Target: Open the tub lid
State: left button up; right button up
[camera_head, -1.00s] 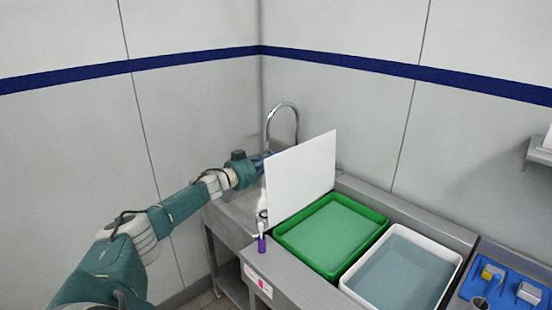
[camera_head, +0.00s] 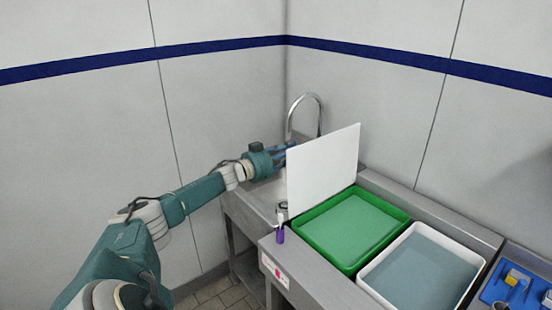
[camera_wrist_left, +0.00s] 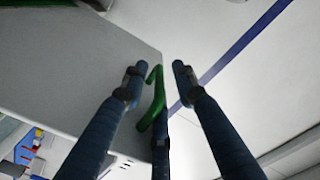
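The tub lid (camera_head: 322,165) is a flat white panel standing upright along the left side of the green tub (camera_head: 350,228). The tub is uncovered and shows a pale green surface inside. My left gripper (camera_head: 288,148) is at the lid's upper left edge, on its sink side, with its tips partly hidden. In the left wrist view the lid (camera_wrist_left: 75,65) looks grey and has a green handle (camera_wrist_left: 151,98). The left gripper's blue fingers (camera_wrist_left: 160,72) are spread apart, with the handle showing between them. Contact with the handle cannot be told. My right gripper is not in view.
A white tub (camera_head: 424,270) of grey-blue liquid stands right of the green tub. A purple bottle (camera_head: 280,234) stands at the counter's left front. A tap (camera_head: 305,105) rises behind the lid. A blue tray (camera_head: 515,285) with small items lies at the right.

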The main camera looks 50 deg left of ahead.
pick_arm(q)
jog(key=s+a, duration=0.1)
jog(key=s, duration=0.9)
jog(key=shift+s, duration=0.15)
jog(key=shift+a, duration=0.1)
dwell(0.4)
